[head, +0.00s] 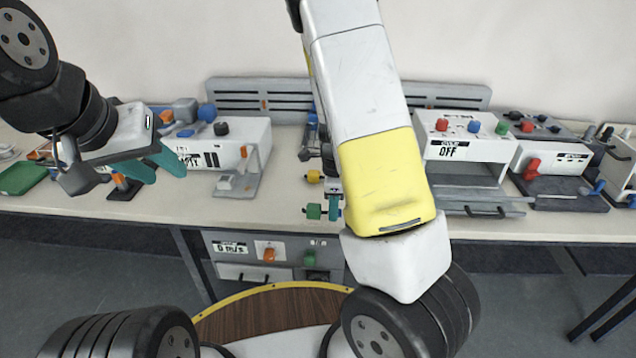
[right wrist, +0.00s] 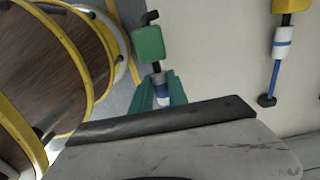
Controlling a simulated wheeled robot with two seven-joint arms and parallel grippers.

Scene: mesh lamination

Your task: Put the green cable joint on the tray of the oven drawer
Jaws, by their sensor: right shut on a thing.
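The green cable joint (right wrist: 148,45) has a green block with a black bent end and a white and blue stem. In the right wrist view my right gripper (right wrist: 160,85) is shut on the stem, with the green block beyond the fingertips. My left gripper (head: 169,174) is open and empty at left.
A yellow-ended joint (right wrist: 283,38) lies on the table near the green one and also shows in the head view (head: 313,177). A white device (head: 228,150) stands at left, another box with a red handle (head: 553,160) at right. A cabinet (head: 272,257) is below the table.

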